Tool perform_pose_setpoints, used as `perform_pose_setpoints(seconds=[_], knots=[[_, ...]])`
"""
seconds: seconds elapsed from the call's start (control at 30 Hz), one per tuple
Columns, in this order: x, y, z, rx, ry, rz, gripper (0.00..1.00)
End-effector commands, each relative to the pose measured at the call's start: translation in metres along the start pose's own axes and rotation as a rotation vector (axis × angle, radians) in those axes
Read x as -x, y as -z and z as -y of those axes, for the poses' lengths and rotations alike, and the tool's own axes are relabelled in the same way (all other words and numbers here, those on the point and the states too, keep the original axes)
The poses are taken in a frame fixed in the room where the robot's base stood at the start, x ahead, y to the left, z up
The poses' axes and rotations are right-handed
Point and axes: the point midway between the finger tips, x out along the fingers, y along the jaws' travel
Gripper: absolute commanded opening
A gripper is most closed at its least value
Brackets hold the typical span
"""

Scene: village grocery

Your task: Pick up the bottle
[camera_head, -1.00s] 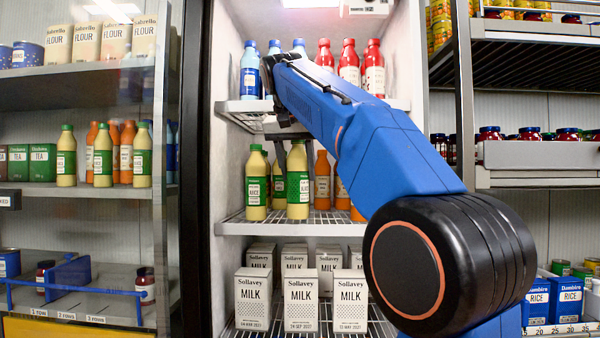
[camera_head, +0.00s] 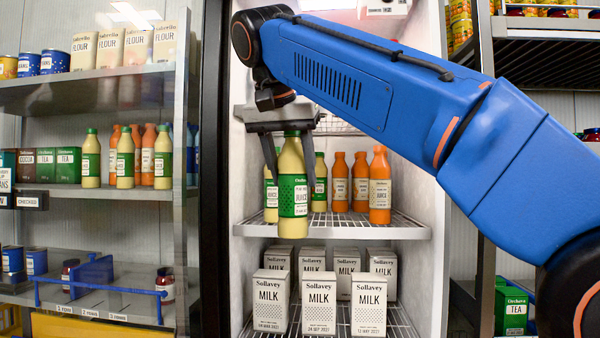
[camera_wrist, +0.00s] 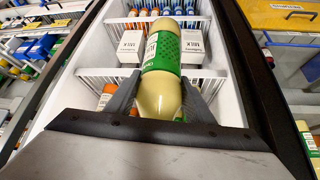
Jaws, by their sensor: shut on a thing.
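A pale yellow juice bottle with a green-and-white label (camera_head: 293,190) hangs upright between the fingers of my gripper (camera_head: 295,165) in the head view. It is in front of the fridge's middle shelf, and its base appears clear of the shelf. In the wrist view the bottle (camera_wrist: 160,75) fills the middle, with a grey finger of my gripper (camera_wrist: 158,98) against each side. My gripper is shut on it.
More yellow juice bottles (camera_head: 319,185) and several orange bottles (camera_head: 380,187) stand on the fridge's middle shelf (camera_head: 400,228). Milk cartons (camera_head: 319,303) fill the shelf below. The fridge's dark left frame (camera_head: 213,200) stands close to my gripper's left.

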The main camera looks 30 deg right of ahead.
Motion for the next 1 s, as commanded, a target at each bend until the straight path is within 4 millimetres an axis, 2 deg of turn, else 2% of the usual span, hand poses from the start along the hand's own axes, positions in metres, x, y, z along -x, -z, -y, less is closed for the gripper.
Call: perform_pose_setpoints(seconds=[0.3,0.6,1.0], knots=[[0.025,-0.038,0.0,0.004,0.004,-0.001,0.03],[0.043,-0.067,0.0,0.003,0.003,0.0,0.03],[0.055,-0.084,0.0,0.0,0.002,-0.001,0.03]])
